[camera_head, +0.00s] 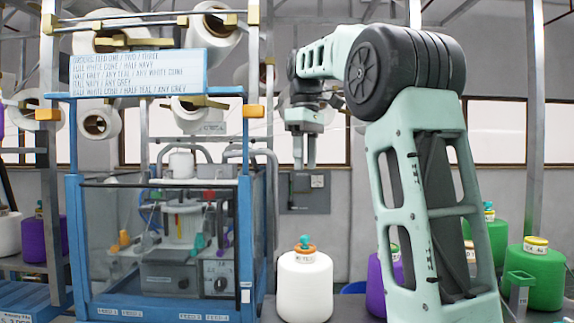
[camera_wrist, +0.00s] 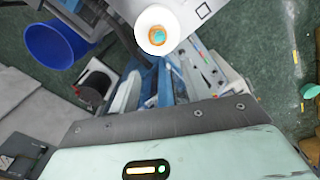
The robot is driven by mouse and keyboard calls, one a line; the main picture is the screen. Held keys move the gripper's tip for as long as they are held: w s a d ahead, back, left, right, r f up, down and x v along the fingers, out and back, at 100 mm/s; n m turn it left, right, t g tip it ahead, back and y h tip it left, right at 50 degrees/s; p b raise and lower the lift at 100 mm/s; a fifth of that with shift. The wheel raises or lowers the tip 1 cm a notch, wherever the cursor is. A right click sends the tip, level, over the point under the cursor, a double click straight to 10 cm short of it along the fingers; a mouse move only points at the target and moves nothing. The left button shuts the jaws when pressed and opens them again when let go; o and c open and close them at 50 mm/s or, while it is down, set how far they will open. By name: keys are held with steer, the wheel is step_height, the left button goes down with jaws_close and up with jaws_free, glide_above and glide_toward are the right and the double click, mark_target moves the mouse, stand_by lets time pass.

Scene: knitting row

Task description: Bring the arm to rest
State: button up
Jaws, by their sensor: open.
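My arm is raised and bent, with its thick elbow high in the head view. My gripper (camera_head: 305,160) hangs from the arm's far end, fingers pointing down, with a narrow gap between them and nothing held. In the head view it is above the white yarn cone (camera_head: 305,287) in the picture, well apart from it. In the wrist view a white cone with a teal and orange top (camera_wrist: 157,30) shows from above at the top edge. The gripper's own pale green body fills the bottom of that view, and the fingertips cannot be made out there.
A blue-framed machine (camera_head: 160,298) with clear panels and a sign (camera_head: 138,70) stands at left. Purple (camera_head: 375,290) and green cones (camera_head: 545,275) stand around my arm at right. A blue bin (camera_wrist: 55,42) is on the floor. Metal posts and hanging white cones surround the upper space.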

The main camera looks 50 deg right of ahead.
steer(key=shift+a+f, duration=0.1)
steer(key=w+a+f+n+b, duration=0.1)
steer(key=a+f+n+b, duration=0.1)
steer(key=a+f, duration=1.05)
steer(key=w+a+f+n+b, duration=0.1)
steer(key=w+a+f+b, duration=0.1)
steer(key=a+f, duration=1.05)
steer(key=s+a+f+n+b, duration=0.1)
steer(key=s+a+f, duration=0.6)
steer(key=s, duration=0.3)
steer(key=s+a+f+n+b, duration=0.1)
steer(key=s+a+f+b, duration=0.1)
steer(key=s+a+f, duration=0.6)
steer(key=shift+s+a+f+n+y, duration=0.35)
steer(key=shift+s+f, duration=0.25)
steer(key=shift+s, duration=0.45)
